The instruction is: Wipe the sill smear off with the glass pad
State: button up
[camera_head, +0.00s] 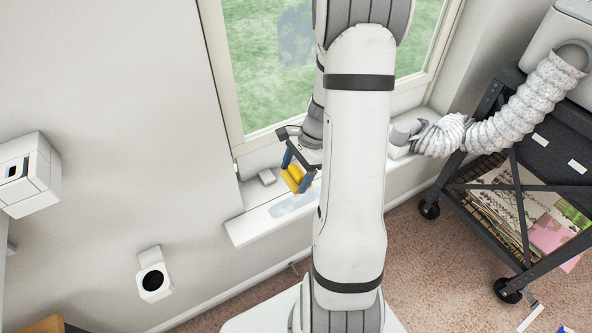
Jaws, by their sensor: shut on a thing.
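The white sill (246,232) runs under the window. A pale bluish smear (288,207) lies on its top, and my arm may hide part of it. My gripper (297,176), with blue fingers, is shut on a yellow pad, which I take as the glass pad (292,181). The pad is just behind the smear in the picture, over the sill. I cannot tell whether it touches the sill.
A bluish patch (295,38) shows on the window. A ribbed white hose (527,105) reaches the sill's right end from beside a black wheeled cart (472,187). My arm hides the sill's middle.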

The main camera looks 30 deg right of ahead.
jog(key=shift+f+b, duration=2.45)
jog(key=shift+f, duration=1.05)
jog(key=shift+f, duration=0.15)
jog(key=shift+f+b, duration=1.1)
jog(key=shift+f, duration=0.3)
jog(key=shift+d+r, duration=0.1)
jog(key=shift+d+p, duration=0.3)
jog(key=shift+d, duration=0.4)
jog(key=shift+d+p, duration=0.45)
jog(key=shift+d, duration=2.25)
jog(key=shift+a, duration=0.1)
